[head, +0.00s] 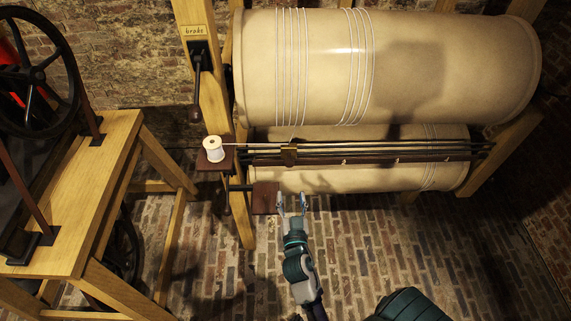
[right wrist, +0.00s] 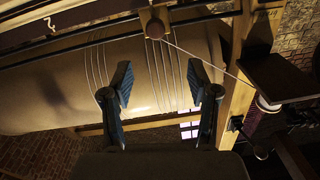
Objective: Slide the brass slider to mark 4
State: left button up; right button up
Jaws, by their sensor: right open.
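The brass slider (head: 289,153) sits on the dark rail (head: 375,158) near its left end, in front of the large drums. In the right wrist view the slider (right wrist: 155,22) is at the top middle, with a round dark knob. Small pale marks (head: 397,160) show along the rail to the right of the slider; their numbers are too small to read. My right gripper (head: 291,199) is open and empty, below the slider and apart from it. In the right wrist view its fingers (right wrist: 160,78) stand wide apart, with the slider beyond them. My left gripper is not in view.
A white spool (head: 213,150) stands on a small shelf at the rail's left; a thread runs from it to the slider. A brake lever (head: 196,88) hangs on the left post. A wooden stand with a black wheel (head: 38,75) is far left. Brick floor below is free.

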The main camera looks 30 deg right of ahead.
aim_at(291, 165)
jog(key=x, duration=0.9)
jog(key=d+p+x, duration=0.1)
jog(key=x, duration=0.3)
jog(key=shift+s+d+f, duration=0.2)
jog(key=shift+f, duration=0.1)
jog(key=shift+w+a+r, duration=0.15)
jog(key=shift+w+a, duration=0.1)
jog(key=shift+w, duration=0.2)
jog(key=shift+a+r, duration=0.1)
jog(key=shift+a, duration=0.15)
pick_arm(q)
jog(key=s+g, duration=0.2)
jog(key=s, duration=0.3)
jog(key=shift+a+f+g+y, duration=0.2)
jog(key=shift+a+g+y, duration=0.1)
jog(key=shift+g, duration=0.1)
pick_arm(e)
jog(key=shift+d, duration=0.6)
grip_shut()
